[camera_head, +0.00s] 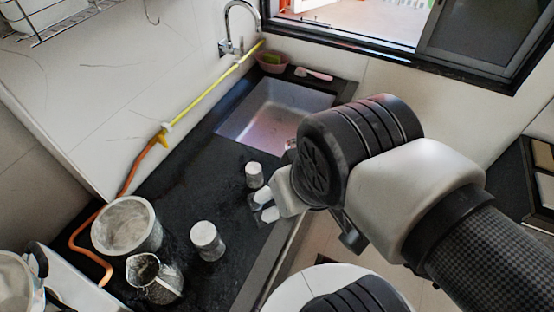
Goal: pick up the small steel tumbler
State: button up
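A small steel-grey tumbler (254,176) stands upright on the black counter, just left of my wrist. A larger, similar cylinder (207,241) stands nearer the front; I cannot tell for sure which one the task names, but the first is smaller. My gripper (257,208) is low over the counter's front edge, just in front of the smaller tumbler and apart from it. Its two fingers point left with a gap between them, and nothing shows in the gap. My arm hides part of the counter and the sink's right side.
A large pale pot (127,228) and a metal jug (155,278) stand at the front left. A sink (272,112) with a tap (238,30) lies behind. A yellow and orange hose (212,87) runs along the wall. Bare counter (190,180) lies left of the tumblers.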

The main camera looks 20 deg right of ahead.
aim_at(254, 179)
jog(key=z, duration=0.15)
jog(key=i+l+z, duration=0.1)
jog(key=i+l, duration=0.2)
jog(key=l, duration=0.2)
jog(key=i+l+z, duration=0.1)
jog(key=i+l, duration=0.2)
jog(key=l, duration=0.15)
